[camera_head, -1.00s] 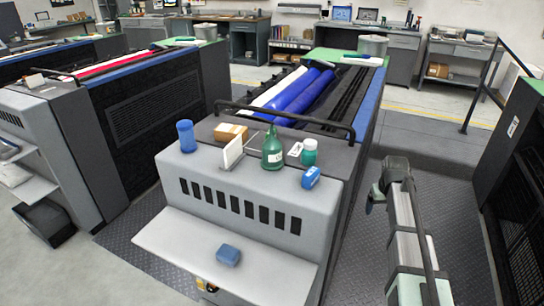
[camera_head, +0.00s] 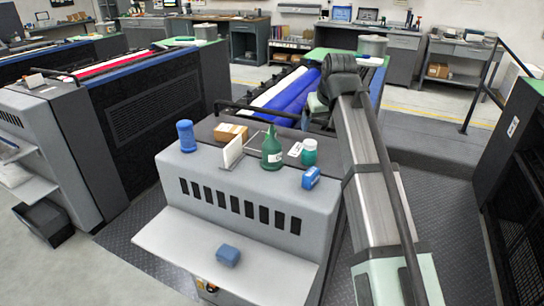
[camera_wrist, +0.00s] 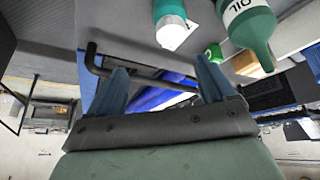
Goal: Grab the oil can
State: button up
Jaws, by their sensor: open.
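The oil can (camera_head: 272,150) is a dark green bottle with a narrow spout and a white label. It stands upright on the grey top of the ink unit (camera_head: 255,184) in the head view. In the wrist view the oil can (camera_wrist: 250,22) shows upside down at the upper right, its label reading OIL. My gripper (camera_wrist: 162,72) shows two blue-grey fingers spread apart with nothing between them. In the head view the hand hangs behind and to the right of the oil can, over the rollers, apart from it; its fingertips are mostly hidden there.
A small green jar (camera_head: 309,153) stands close right of the oil can. A white card (camera_head: 233,151), a cardboard box (camera_head: 231,132), a blue container (camera_head: 186,136) and a blue block (camera_head: 311,178) share the top. A black rail (camera_head: 240,108) runs behind.

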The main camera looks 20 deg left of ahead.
jog(key=n+y, duration=0.1)
jog(key=y, duration=0.1)
send_near(273, 131)
jog(key=r, duration=0.1)
jog(key=shift+x, duration=6.6)
jog(key=shift+s, duration=0.1)
jog(key=c, duration=1.3)
jog(key=shift+d+f, duration=0.1)
jog(key=shift+f, duration=0.05)
grip_shut()
jog(key=shift+s, duration=0.1)
